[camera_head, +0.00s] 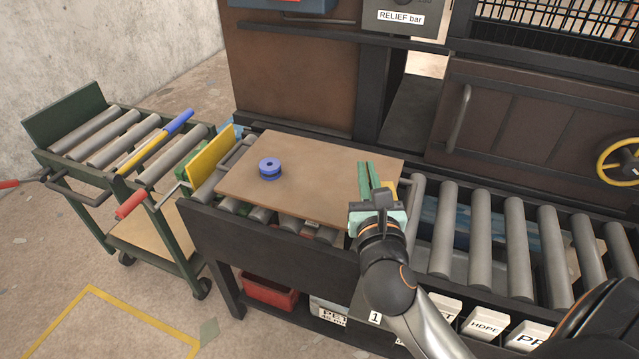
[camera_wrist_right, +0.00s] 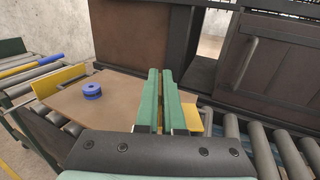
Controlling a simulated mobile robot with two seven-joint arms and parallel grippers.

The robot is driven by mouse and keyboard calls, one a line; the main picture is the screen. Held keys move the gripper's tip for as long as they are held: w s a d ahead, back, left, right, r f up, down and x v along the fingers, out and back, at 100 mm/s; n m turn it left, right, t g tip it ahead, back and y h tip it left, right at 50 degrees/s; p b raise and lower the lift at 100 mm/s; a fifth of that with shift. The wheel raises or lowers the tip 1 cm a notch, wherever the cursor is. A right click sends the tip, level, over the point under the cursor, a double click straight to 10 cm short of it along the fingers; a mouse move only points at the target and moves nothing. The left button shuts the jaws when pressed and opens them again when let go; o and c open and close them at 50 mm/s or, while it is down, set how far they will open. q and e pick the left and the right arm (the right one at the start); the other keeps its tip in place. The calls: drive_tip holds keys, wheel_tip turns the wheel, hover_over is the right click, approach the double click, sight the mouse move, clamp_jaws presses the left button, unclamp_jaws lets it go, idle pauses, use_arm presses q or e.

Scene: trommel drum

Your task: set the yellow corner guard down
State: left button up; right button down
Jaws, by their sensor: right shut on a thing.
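My right gripper (camera_head: 369,178), with green fingers, is over the right side of a brown board (camera_head: 312,200) lying on the roller conveyor. It is shut on the yellow corner guard (camera_head: 389,187), which shows as a small yellow patch beside the fingers. In the right wrist view the guard (camera_wrist_right: 190,117) shows between and right of the green fingers (camera_wrist_right: 162,100); the rest is hidden behind them. I cannot tell whether the guard touches the board. My left gripper is not in view.
A blue spool-like piece (camera_head: 270,168) stands on the board's left part. A yellow plate (camera_head: 210,164) stands upright at the board's left end. Bare rollers (camera_head: 475,235) lie to the right. A green roller cart (camera_head: 120,150) stands left. The board's middle is clear.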

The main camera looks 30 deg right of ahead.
drive_tip(key=w+f+b, duration=0.1)
drive_tip(key=w+f, duration=0.2)
drive_tip(key=w, duration=0.1)
drive_tip(key=w+d+f+b, duration=0.1)
drive_tip(key=w+f, duration=0.1)
drive_tip(key=w, duration=0.2)
drive_tip(key=w+d+f+b, duration=0.1)
drive_tip(key=w+f, duration=0.2)
drive_tip(key=w, duration=0.1)
drive_tip(key=shift+w+f, duration=0.2)
drive_tip(key=shift+f, duration=0.15)
drive_tip(key=shift+w+f+b, duration=0.2)
drive_tip(key=shift+b, duration=0.1)
drive_tip(key=shift+w+f, duration=0.2)
drive_tip(key=shift+f, duration=0.15)
wheel_tip(320, 180, down, 3)
drive_tip(key=shift+b, duration=0.85)
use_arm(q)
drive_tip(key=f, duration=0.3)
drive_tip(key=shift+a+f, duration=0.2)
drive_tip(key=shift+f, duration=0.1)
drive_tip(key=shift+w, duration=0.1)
use_arm(e)
drive_tip(key=shift+f, duration=0.1)
